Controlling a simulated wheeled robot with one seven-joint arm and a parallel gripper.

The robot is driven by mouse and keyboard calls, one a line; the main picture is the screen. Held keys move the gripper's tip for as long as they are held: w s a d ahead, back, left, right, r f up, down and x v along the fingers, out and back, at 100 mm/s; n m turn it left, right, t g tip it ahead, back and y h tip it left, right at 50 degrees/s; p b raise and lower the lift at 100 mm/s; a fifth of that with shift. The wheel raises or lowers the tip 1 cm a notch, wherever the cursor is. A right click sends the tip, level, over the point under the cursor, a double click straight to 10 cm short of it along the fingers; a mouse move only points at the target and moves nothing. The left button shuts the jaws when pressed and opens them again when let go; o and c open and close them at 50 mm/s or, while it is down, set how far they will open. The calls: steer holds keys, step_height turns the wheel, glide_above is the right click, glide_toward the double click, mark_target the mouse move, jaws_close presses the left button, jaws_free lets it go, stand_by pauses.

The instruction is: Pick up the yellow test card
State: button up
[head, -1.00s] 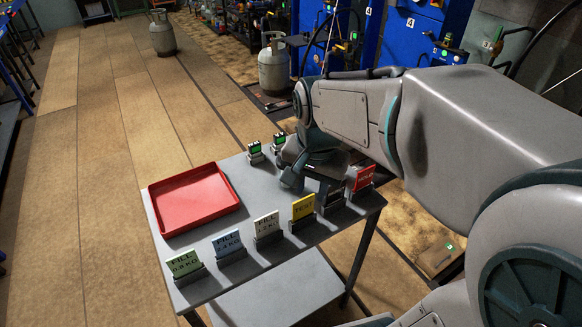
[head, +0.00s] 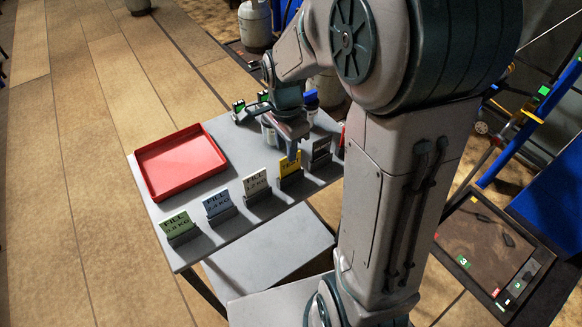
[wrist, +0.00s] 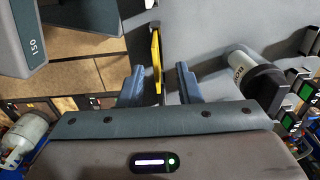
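The yellow test card (head: 289,169) stands upright in a dark holder in the row of cards on the grey table (head: 215,245). My gripper (head: 291,156) is low, right at the card's upper edge, and partly covers it. In the wrist view the yellow card (wrist: 156,62) shows edge-on as a thin strip. It lies between the two fingers of my gripper (wrist: 160,72), with a gap on either side. The fingers are open and do not appear to touch it.
To the left stand the white card (head: 256,184), blue card (head: 218,203) and green card (head: 176,223) in holders. A dark card (head: 321,150) is close on the right. A red tray (head: 180,164) lies behind. A white cylinder with a dark end (wrist: 240,68) is near the right finger.

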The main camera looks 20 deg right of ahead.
mark_target(290, 169)
steer(key=shift+d+f+p, duration=0.2)
steer(key=shift+f, duration=1.15)
steer(key=shift+d+f+p, duration=0.15)
steer(key=shift+d+f, duration=0.05)
steer(key=shift+f, duration=1.15)
jaws_close()
